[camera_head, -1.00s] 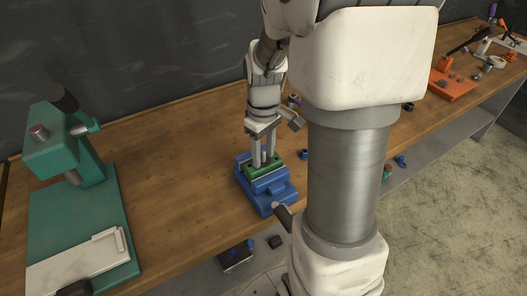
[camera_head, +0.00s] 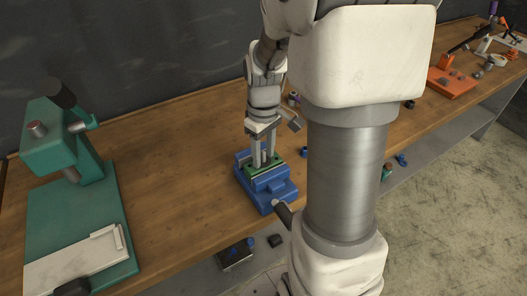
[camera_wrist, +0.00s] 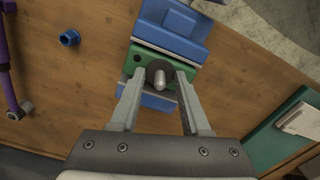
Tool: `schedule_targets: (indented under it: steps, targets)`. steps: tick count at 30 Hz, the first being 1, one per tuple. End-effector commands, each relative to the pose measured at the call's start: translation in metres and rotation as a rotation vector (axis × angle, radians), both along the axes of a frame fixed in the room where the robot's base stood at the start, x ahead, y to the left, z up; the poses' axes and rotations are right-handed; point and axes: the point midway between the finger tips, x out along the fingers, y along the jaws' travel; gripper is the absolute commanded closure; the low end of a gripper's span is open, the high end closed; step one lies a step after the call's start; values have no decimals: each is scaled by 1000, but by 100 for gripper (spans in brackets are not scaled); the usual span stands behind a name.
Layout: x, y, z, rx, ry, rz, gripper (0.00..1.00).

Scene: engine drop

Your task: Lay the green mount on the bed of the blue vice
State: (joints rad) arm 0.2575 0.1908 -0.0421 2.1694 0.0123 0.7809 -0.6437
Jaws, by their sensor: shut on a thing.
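The blue vice (camera_head: 268,197) stands on the wooden bench in the head view, and it also shows in the wrist view (camera_wrist: 172,25). The green mount (camera_head: 250,168) sits low between the vice's blue parts; whether it rests on the bed cannot be told. In the wrist view the mount (camera_wrist: 138,58) is a green plate with a dark round part and a pale pin at its middle. My gripper (camera_head: 263,162) points down over the vice, its fingers shut on the mount. In the wrist view the fingertips (camera_wrist: 160,75) lie either side of the pin.
A green press (camera_head: 75,190) stands at the left of the bench. A blue nut (camera_wrist: 69,38) and a purple tool (camera_wrist: 10,70) lie beside the vice in the wrist view. An orange fixture (camera_head: 452,82) is at the far right. Bench left of the vice is clear.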

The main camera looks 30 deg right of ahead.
Motion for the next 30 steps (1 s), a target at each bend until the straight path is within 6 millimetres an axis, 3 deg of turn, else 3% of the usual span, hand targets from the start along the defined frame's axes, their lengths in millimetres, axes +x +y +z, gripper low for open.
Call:
schedule_targets:
  steps: [1, 2, 7, 16, 20, 30]
  targets:
    - [0, 0, -1, -1, -1, 0, 100]
    - [0, 0, 0, 0, -2, 0, 48]
    - [0, 0, 0, -1, -1, 0, 18]
    - [0, 0, 0, 1, 1, 0, 18]
    - [0, 0, 11, -1, -1, 0, 18]
    - [1, 0, 88, -2, -6, 0, 18]
